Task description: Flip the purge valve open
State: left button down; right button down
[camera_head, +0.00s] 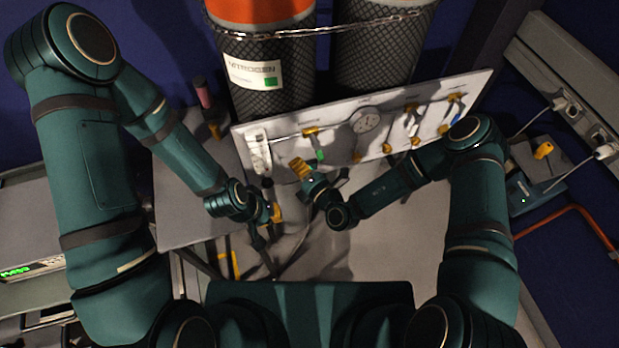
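A white valve panel (340,140) stands in front of the gas cylinders, with a round gauge (367,121) in its middle. A green-handled valve (320,155) is on its left part, and a blue-handled valve (456,118) is near its right end. The labels are too small to read, so I cannot tell which valve is the purge valve. My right gripper (302,168) has yellow tips close to the panel, just left of the green handle; contact is unclear. My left gripper (274,213) is lower left, below the panel. Finger openings are too small to judge.
A cylinder marked NITROGEN (268,75) and a second cylinder (375,55) stand behind the panel, with a chain (330,29) across them. A grey table (190,205) lies at left. A box with a yellow part (535,165) is at right.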

aim_at(317, 147)
jog(key=d, duration=0.1)
jog(key=w+d, duration=0.1)
jog(key=d+r, duration=0.1)
jog(key=shift+w+d, duration=0.15)
jog(key=shift+d, duration=0.1)
pick_arm(q)
jog(key=shift+a, duration=0.1)
pick_arm(e)
jog(key=shift+d, duration=0.15)
